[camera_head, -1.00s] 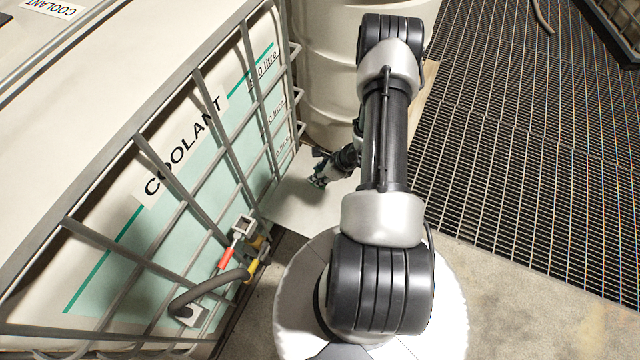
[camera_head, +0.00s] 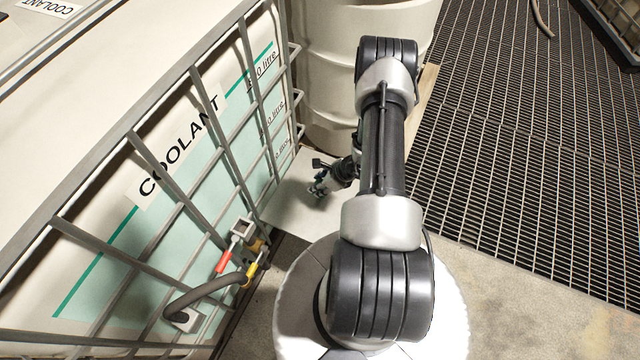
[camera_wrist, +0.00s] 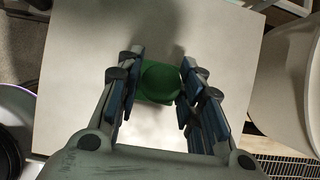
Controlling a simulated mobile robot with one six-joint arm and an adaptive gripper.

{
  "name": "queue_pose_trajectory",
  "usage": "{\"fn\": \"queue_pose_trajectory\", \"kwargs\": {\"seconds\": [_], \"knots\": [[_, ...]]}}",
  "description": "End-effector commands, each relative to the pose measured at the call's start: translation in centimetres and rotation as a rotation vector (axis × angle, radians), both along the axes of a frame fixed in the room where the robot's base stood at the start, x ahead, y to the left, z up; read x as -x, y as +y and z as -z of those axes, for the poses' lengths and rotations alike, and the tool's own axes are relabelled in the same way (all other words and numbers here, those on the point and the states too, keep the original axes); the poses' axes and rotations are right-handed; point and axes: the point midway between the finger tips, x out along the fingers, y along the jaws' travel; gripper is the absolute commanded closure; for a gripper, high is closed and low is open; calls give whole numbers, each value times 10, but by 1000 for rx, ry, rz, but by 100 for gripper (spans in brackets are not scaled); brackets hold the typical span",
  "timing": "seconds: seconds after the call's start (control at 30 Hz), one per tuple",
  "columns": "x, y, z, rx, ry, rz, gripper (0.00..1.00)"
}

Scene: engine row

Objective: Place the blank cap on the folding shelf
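The blank cap is a green round piece (camera_wrist: 160,82) between the fingertips in the wrist view. My gripper (camera_wrist: 161,88) has its blue-padded fingers against both sides of the cap, so it looks shut on it. In the head view my gripper (camera_head: 319,178) is small and low, beside the coolant tank, and the cap is barely visible there. The folding shelf is a pale flat panel (camera_wrist: 75,85) below the gripper in the wrist view; it also shows in the head view (camera_head: 288,205). Shadows fall on the shelf; the cap's exact height above it is unclear.
A caged coolant tank (camera_head: 165,205) stands left of the shelf, with a hose and valve (camera_head: 240,250) at its front. A pale drum (camera_head: 325,75) stands behind the shelf and shows right in the wrist view. Dark floor grating (camera_head: 520,150) lies to the right.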

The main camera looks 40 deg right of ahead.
Motion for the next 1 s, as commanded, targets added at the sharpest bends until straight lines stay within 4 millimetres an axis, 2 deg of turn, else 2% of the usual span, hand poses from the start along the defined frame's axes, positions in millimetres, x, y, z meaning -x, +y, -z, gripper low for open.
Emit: {"fn": "queue_pose_trajectory", "kwargs": {"seconds": [0.17, 0.57, 1.0], "knots": [[0, 0, 0, 0, 0, 0, 52], [0, 0, -7, 0, 0, 0, 52], [41, -18, -85, 1, 0, 3, 52]]}}
